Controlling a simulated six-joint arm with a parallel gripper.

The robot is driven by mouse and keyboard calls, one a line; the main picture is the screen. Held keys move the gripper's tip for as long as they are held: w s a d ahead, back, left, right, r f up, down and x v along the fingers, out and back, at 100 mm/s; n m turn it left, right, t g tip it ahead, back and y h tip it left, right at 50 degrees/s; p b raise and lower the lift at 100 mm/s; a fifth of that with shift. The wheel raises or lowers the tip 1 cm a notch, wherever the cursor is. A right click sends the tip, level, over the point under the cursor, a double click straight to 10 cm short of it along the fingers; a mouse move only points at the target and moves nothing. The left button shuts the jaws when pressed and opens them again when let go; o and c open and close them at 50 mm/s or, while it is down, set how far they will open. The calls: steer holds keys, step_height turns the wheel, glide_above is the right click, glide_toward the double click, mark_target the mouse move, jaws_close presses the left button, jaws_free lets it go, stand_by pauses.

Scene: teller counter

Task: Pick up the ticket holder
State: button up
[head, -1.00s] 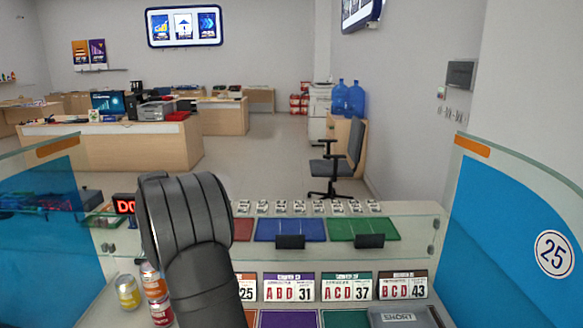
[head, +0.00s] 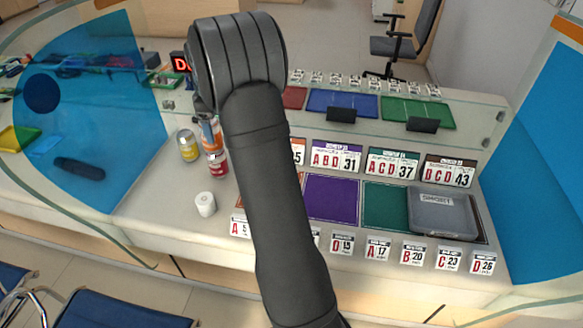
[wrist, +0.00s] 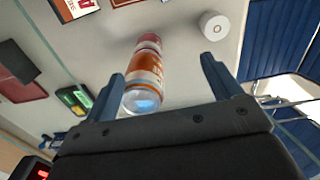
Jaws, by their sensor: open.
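I cannot tell for sure which thing is the ticket holder. Large ticket cards reading ABD 31 (head: 335,158), ACD 37 (head: 392,164) and DCD 43 (head: 448,173) stand in a row on the counter. Small numbered cards such as B 20 (head: 412,253) line its front edge. A grey lidded box (head: 440,214) lies at the right. My gripper (wrist: 162,68) is open in the wrist view, its fingers on either side of an orange-labelled can (wrist: 146,72) in the picture; whether it is level with the can is unclear. In the head view my arm mostly hides the gripper.
The orange can (head: 210,133) shows above a red can (head: 217,163), with a yellow can (head: 187,146) beside them. A white roll (head: 205,204) stands nearer. Counter left of the roll is clear.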

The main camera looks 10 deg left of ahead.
steer(key=s+d+f+m, duration=0.2)
steer(key=s+d+m, duration=0.7)
steer(key=d, duration=0.1)
steer(key=s+d+f+m, duration=0.2)
steer(key=s+d+m, duration=0.6)
steer(key=d+m, duration=0.25)
steer(key=shift+n, duration=0.45)
step_height(320, 180, down, 11)
steer(key=shift+s+f, duration=0.1)
steer(key=shift+f, duration=0.05)
steer(key=shift+w+a+f, duration=0.1)
steer(key=shift+w+f, duration=0.05)
steer(key=shift+f, duration=1.35)
steer(key=shift+w+a+f, duration=0.1)
steer(key=shift+w+f, duration=0.05)
steer(key=shift+f, duration=1.3)
steer(key=shift+d, duration=0.1)
steer(key=shift+c, duration=0.4)
steer(key=c, duration=1)
